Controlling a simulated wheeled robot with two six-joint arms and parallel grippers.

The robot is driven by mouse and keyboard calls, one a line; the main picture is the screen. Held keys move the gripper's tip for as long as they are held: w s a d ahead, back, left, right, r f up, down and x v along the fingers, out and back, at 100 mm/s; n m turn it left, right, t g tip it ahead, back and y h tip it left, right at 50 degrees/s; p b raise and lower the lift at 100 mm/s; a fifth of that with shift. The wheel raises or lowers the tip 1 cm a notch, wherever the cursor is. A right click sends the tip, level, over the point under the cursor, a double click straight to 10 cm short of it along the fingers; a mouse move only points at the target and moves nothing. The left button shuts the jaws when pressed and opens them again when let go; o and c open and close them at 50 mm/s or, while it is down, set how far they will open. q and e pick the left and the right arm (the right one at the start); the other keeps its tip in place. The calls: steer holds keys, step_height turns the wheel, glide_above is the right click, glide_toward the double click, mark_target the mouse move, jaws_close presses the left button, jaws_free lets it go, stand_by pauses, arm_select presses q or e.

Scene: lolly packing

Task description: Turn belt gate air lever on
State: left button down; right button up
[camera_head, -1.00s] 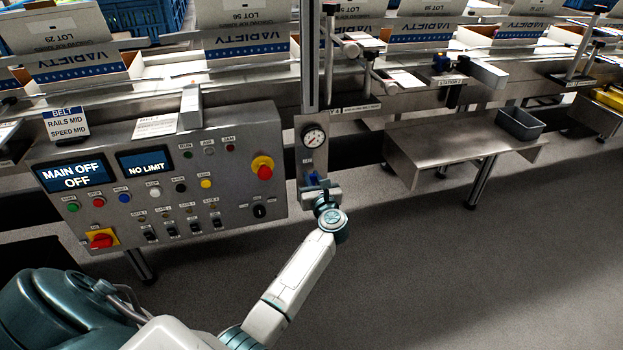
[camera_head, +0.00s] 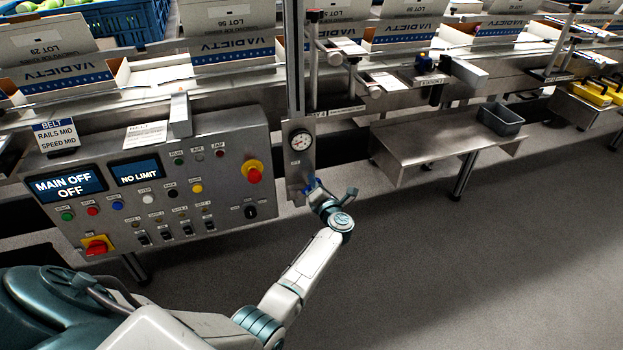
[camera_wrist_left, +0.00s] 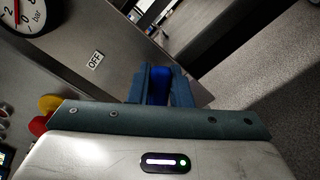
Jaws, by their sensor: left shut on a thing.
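The blue air lever (camera_head: 311,183) is on a grey upright plate (camera_head: 299,165) below a round pressure gauge (camera_head: 300,141) in the head view. My right gripper is not in view.
A control panel (camera_head: 222,200) with buttons, switches and screens reading MAIN OFF and NO LIMIT stands left of the plate. A steel shelf (camera_head: 420,145) with a grey bin (camera_head: 500,119) is to the right. The floor (camera_head: 450,270) in front is clear.

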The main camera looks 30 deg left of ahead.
arm_select(q)
steer(key=shift+w+d+f+m+p, duration=0.15)
steer(key=shift+f+m, duration=0.5)
steer(key=shift+m, duration=0.65)
steer(key=shift+w+d+f+m+p, duration=0.2)
steer(key=shift+f+m, duration=0.5)
steer(key=shift+m, duration=0.6)
steer(key=shift+w+d+f+m+p, duration=0.15)
steer(key=shift+f+m, duration=0.5)
steer(key=shift+m, duration=0.65)
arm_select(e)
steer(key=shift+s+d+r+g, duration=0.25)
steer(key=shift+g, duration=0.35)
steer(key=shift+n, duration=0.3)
arm_select(q)
steer(key=c, duration=1.3)
jaws_free()
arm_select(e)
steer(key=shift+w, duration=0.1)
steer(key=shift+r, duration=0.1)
arm_select(q)
steer(key=p+v, duration=0.1)
steer(key=v, duration=0.9)
steer(key=shift+s+d, duration=0.2)
steer(key=shift+d, duration=0.1)
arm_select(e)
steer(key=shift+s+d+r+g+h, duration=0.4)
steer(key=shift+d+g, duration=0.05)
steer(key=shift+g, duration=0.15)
